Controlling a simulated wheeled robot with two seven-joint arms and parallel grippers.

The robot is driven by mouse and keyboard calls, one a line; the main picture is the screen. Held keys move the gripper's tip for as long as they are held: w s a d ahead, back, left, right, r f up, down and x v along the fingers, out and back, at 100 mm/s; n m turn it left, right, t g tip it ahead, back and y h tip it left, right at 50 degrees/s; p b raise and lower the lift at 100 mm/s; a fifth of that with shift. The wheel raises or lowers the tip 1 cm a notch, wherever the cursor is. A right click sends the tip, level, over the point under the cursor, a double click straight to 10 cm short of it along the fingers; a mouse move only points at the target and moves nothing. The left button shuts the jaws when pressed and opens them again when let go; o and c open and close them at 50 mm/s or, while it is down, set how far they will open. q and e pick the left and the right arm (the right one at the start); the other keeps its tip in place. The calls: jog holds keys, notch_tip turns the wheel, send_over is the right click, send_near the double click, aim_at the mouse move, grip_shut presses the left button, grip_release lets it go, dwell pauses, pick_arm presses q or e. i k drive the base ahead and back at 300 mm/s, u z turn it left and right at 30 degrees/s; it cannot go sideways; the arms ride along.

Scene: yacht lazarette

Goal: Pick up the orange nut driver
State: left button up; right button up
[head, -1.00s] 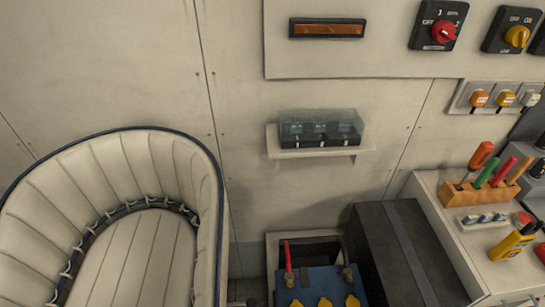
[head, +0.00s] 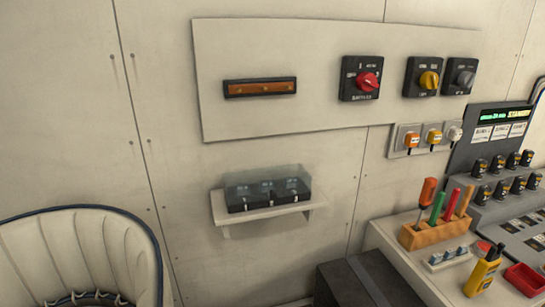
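A wooden tool block (head: 440,233) stands on the light counter at the right and holds several upright tools. At its left end is an orange-handled tool (head: 427,192) with a dark shaft showing below the handle. Next to it are a green handle (head: 437,208) and a red handle (head: 451,204). At the right end is a lighter orange handle (head: 464,201). Two handles are orange, and I cannot tell from the tips which is the nut driver, since the lower ends are hidden in the block. Neither of my grippers is in view.
A yellow and black tool (head: 483,272), a red tray (head: 524,279) and a small switch strip (head: 448,257) lie near the block. A grey console (head: 500,205) stands behind right. A dark box (head: 352,285) and a padded seat (head: 85,250) are lower left.

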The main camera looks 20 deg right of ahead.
aim_at(430, 183)
jog(key=z, duration=0.35)
jog(key=k, duration=1.1)
jog(key=z, duration=1.55)
jog(key=i, duration=1.05)
jog(key=u, duration=0.7)
